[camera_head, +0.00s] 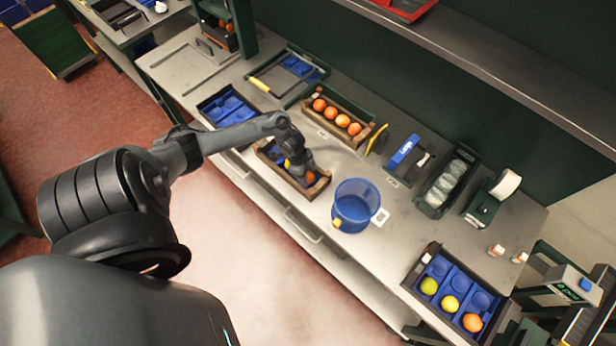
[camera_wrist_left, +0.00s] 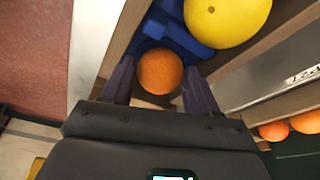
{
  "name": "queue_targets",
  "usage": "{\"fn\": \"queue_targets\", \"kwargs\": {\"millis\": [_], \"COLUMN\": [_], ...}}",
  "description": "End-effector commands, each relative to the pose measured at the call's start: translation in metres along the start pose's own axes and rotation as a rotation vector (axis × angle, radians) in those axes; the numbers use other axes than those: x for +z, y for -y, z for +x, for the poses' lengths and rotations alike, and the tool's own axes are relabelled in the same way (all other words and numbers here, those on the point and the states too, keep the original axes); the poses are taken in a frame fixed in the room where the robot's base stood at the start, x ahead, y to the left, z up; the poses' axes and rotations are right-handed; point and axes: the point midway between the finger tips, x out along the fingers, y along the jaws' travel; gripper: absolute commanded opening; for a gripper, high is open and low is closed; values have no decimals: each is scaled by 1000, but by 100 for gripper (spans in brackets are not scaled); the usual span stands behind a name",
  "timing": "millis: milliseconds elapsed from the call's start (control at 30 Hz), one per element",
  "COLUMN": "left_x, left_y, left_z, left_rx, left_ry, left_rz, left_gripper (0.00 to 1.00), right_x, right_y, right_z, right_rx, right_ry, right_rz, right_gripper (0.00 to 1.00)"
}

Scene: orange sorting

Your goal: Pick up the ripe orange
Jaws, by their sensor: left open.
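An orange fruit (camera_wrist_left: 160,72) sits between the two fingers of my left gripper (camera_wrist_left: 159,88) in the left wrist view. The fingers stand open on either side of it, and I cannot tell whether they touch it. In the head view, the same orange (camera_head: 310,178) shows beside my left gripper (camera_head: 303,164), low in a wooden crate (camera_head: 317,189). A yellow fruit (camera_wrist_left: 228,18) lies close by in the same crate, and it is partly hidden by the gripper in the head view. My right gripper is not in view.
A second wooden crate (camera_head: 363,141) behind holds several oranges. A blue bin (camera_head: 353,207) stands just right of my gripper. A blue-lined tray (camera_head: 418,262) at the right holds green, yellow and orange fruit. Bare table (camera_head: 400,225) lies between bin and tray.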

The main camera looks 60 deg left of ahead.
Motion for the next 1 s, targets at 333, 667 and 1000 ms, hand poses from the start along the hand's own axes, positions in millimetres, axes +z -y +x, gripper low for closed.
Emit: {"fn": "queue_targets", "kwargs": {"millis": [333,667,1000], "left_x": [0,-1,-9], "left_y": [0,0,1], "left_z": [0,-2,-33], "left_rx": [0,0,-2], "left_ry": [0,0,0], "left_rz": [0,0,3], "left_gripper": [24,23,23], "right_x": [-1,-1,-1], "right_y": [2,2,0], "right_z": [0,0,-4], "right_rx": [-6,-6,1], "right_ry": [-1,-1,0], "right_rz": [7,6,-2], "right_gripper": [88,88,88]}}
